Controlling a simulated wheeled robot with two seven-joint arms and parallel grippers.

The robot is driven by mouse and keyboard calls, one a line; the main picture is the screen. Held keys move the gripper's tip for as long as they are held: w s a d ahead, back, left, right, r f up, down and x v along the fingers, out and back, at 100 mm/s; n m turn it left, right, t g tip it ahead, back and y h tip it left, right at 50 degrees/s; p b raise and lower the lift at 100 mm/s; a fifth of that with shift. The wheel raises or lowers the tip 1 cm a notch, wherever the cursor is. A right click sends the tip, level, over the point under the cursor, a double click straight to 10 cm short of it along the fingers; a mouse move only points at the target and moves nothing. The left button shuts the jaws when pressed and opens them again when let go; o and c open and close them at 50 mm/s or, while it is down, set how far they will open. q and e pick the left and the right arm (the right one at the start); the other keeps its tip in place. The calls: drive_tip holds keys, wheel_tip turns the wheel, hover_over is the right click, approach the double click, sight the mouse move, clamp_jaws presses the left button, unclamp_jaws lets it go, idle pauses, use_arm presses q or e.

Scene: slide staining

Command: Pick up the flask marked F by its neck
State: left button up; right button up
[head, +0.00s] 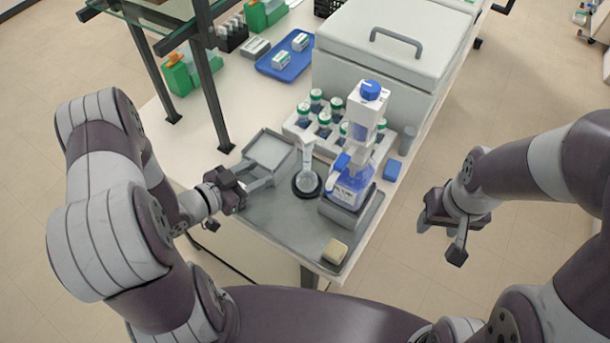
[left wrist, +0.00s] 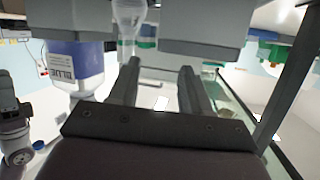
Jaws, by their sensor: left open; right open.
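A clear glass vessel with a flared top, likely the flask (head: 307,178), stands upright in a black ring on the grey mat (head: 262,218). I cannot read an F on it. My left gripper (head: 264,178) is open and empty, low over the mat just left of the vessel, apart from it. In the left wrist view, clear glass (left wrist: 128,18) shows at the top, beyond the open fingers (left wrist: 160,75). My right gripper (head: 438,238) is open and empty, off the table's right side.
A blue-filled bottle (head: 350,185) stands on a grey block right of the vessel; its label reads BLUE in the left wrist view (left wrist: 75,68). A grey square tray (head: 268,150) lies behind my left gripper. A rack of green-capped bottles (head: 324,120) stands behind. A beige block (head: 334,251) lies in front.

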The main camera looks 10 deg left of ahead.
sight(304, 160)
use_arm(q)
drive_tip(key=s+d+r+t+h, duration=0.2)
drive_tip(key=s+d+h, duration=0.1)
drive_tip(key=s, duration=0.1)
drive_tip(key=p+x, duration=0.1)
drive_tip(key=x, duration=0.6)
drive_tip(key=p+x, duration=0.2)
drive_tip(key=x, duration=0.3)
drive_tip(key=shift+w+a+f, duration=0.1)
drive_tip(key=shift+w+a, duration=0.05)
drive_tip(key=shift+w+d+f, duration=0.15)
drive_tip(key=shift+w+d, duration=0.05)
drive_tip(key=shift+w, duration=0.1)
drive_tip(key=shift+s, duration=0.1)
drive_tip(key=c, duration=0.7)
use_arm(e)
drive_tip(key=r, duration=0.2)
drive_tip(key=shift+d+r, duration=0.35)
